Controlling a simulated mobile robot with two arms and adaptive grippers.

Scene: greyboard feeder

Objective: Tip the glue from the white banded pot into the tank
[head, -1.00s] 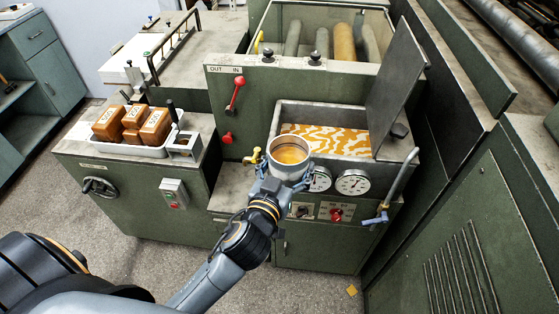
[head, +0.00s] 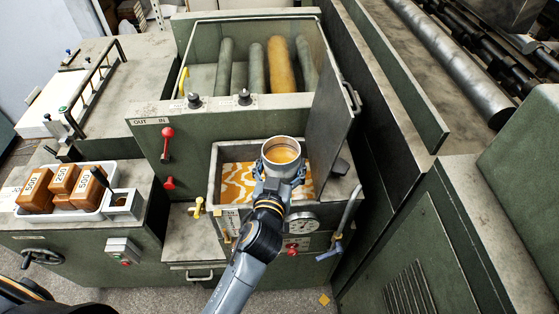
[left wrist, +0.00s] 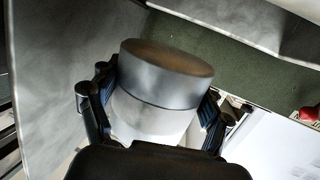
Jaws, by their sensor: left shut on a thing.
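The white banded pot (head: 283,160) is held over the tank (head: 213,196) in the head view. It stands close to upright and amber glue shows inside it. My left gripper (head: 279,184) is shut on the pot from its near side. In the left wrist view the pot (left wrist: 155,95) sits between the two fingers of my left gripper (left wrist: 158,112), with a grey band and a pale lower part. The tank holds a white and amber patterned surface, partly hidden by the pot and my gripper. My right gripper is not in view.
The tank's raised lid (head: 333,115) stands just right of the pot. Gauges (head: 303,221) and a bent pipe (head: 346,220) are at the tank's front right. A white tray (head: 62,214) with amber blocks sits at left. Rollers (head: 255,68) lie in the bin behind.

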